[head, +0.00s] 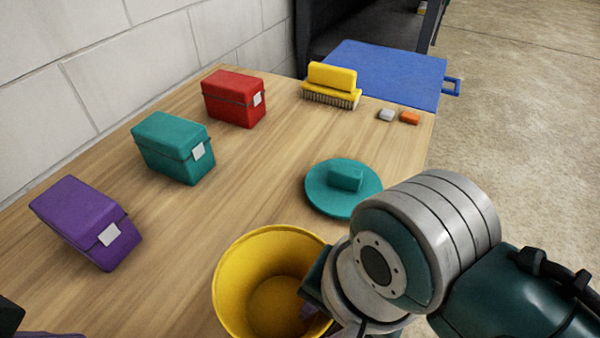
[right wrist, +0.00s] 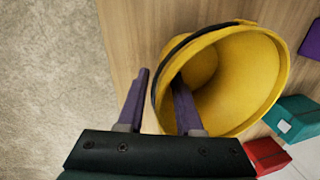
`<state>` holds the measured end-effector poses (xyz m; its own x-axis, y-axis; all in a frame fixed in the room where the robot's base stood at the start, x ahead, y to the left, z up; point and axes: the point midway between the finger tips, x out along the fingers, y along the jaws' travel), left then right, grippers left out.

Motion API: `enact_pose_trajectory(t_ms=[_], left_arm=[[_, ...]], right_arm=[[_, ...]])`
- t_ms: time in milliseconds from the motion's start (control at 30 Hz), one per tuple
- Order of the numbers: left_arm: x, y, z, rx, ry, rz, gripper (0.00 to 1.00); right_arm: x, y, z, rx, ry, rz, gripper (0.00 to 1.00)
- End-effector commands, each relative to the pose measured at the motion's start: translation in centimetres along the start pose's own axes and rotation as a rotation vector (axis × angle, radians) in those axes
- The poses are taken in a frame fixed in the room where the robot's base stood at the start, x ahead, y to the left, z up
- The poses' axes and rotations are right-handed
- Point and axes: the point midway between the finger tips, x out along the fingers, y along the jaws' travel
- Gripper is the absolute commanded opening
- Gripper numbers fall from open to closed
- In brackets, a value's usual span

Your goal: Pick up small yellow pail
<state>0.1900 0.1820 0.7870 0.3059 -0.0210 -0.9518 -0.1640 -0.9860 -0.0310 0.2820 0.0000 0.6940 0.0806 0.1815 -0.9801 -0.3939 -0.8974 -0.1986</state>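The yellow pail (head: 250,262) stands open-topped at the near edge of the head view, on the wooden table; its lower part is cut off. It also shows large in the right wrist view (right wrist: 238,85). My right gripper (right wrist: 161,75) straddles the pail's rim, with one purple finger outside the wall and the other inside. The fingers are apart, and a gap shows between the outer finger and the wall. In the head view my right wrist hides most of this gripper (head: 312,308). Only a dark and purple bit of my left gripper (head: 42,334) shows at the bottom left corner.
Purple (head: 85,220), teal (head: 173,146) and red (head: 234,97) boxes line the left side of the table (head: 235,185). A teal lid (head: 318,193) lies behind the pail. A yellow brush (head: 332,84), grey and orange blocks (head: 409,117) and a blue panel (head: 385,72) are farther back.

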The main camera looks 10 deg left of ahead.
Motion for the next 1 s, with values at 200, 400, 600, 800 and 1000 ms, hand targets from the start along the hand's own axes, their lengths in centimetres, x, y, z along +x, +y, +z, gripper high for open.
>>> enact_pose_trajectory(t_ms=[200,400,600,800,1000], left_arm=[[0.00,-0.14,0.03,0.004,-0.001,-0.004,0.50],[0.01,-0.22,0.05,0.007,-0.001,-0.006,0.50],[0.01,-0.22,0.04,0.006,-0.001,-0.006,0.50],[0.01,-0.21,0.04,0.006,-0.001,-0.006,0.50],[0.01,-0.12,0.02,0.003,0.000,-0.003,0.50]], right_arm=[[-0.01,0.01,0.02,0.000,0.000,0.000,0.08],[0.00,0.02,0.03,0.000,-0.001,0.000,0.00],[0.00,0.03,0.02,0.000,-0.001,0.001,0.00],[0.00,0.04,0.02,0.000,-0.001,0.001,0.00],[0.01,0.04,0.02,0.000,-0.001,0.001,0.00]])
